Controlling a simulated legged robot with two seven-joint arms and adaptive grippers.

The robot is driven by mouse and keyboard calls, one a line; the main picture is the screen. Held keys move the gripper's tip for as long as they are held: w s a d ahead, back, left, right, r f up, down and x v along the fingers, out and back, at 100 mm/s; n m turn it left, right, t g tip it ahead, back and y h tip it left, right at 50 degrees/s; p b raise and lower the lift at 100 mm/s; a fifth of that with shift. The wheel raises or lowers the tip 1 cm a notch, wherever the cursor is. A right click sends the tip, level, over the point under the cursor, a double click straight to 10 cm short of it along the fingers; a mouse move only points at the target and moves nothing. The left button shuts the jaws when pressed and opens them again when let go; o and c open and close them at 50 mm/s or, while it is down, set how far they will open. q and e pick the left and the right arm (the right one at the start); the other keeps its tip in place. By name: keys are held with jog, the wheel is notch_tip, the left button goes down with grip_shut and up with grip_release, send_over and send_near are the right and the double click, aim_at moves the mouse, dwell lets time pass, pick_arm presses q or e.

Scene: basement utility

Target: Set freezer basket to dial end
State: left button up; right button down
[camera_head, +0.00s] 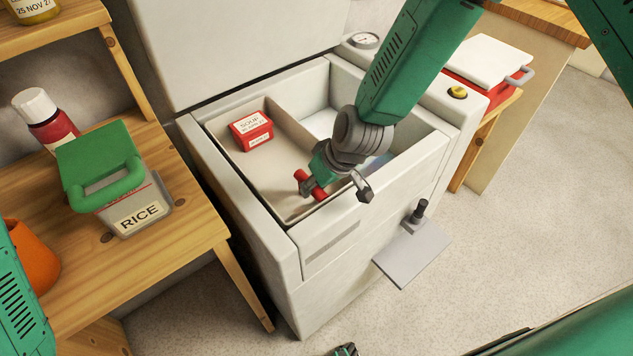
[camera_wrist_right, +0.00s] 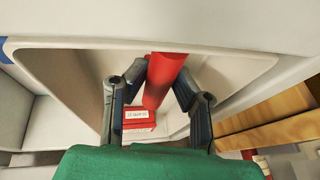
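The pale freezer basket (camera_head: 260,182) sits in the left part of the open chest freezer (camera_head: 253,232). A red and white SOUP box (camera_head: 251,131) lies in it and also shows in the right wrist view (camera_wrist_right: 139,117). A red bar handle (camera_head: 302,177) is at the basket's near side. The dial (camera_head: 365,40) is on the freezer's back right top. My right gripper (camera_head: 332,190) is at the handle. In the right wrist view its spread fingers stand either side of the red handle (camera_wrist_right: 160,80). A dark tip (camera_head: 345,350) at the bottom edge may be my left gripper.
The freezer lid (camera_head: 235,40) stands raised behind. A wooden shelf (camera_head: 165,255) at left holds a RICE tub (camera_head: 140,212), a red bottle (camera_head: 50,125) and an orange pot (camera_head: 28,262). A red box with white lid (camera_head: 488,62) stands at right. The freezer's right compartment (camera_head: 320,122) looks partly clear.

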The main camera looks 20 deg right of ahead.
jog(key=shift+w+a+r, duration=0.2)
jog(key=shift+a, duration=0.25)
jog(key=shift+w+a+r, duration=0.15)
jog(key=shift+a, duration=0.3)
pick_arm(q)
jog(key=shift+a+f+b, duration=0.35)
jog(key=shift+f+b, duration=0.15)
jog(key=shift+f, duration=0.1)
pick_arm(e)
jog(key=w+d, duration=0.4)
jog(key=d, duration=0.8)
jog(key=w+d, duration=0.4)
jog(key=d, duration=0.7)
jog(key=shift+w+d, duration=0.4)
jog(key=shift+r, duration=0.1)
jog(key=c, duration=1.3)
grip_release()
pick_arm(q)
jog(key=shift+a+f, duration=0.1)
jog(key=shift+a, duration=0.15)
pick_arm(e)
jog(key=shift+s+a, duration=0.1)
jog(key=shift+a, duration=0.1)
jog(key=shift+s, duration=0.1)
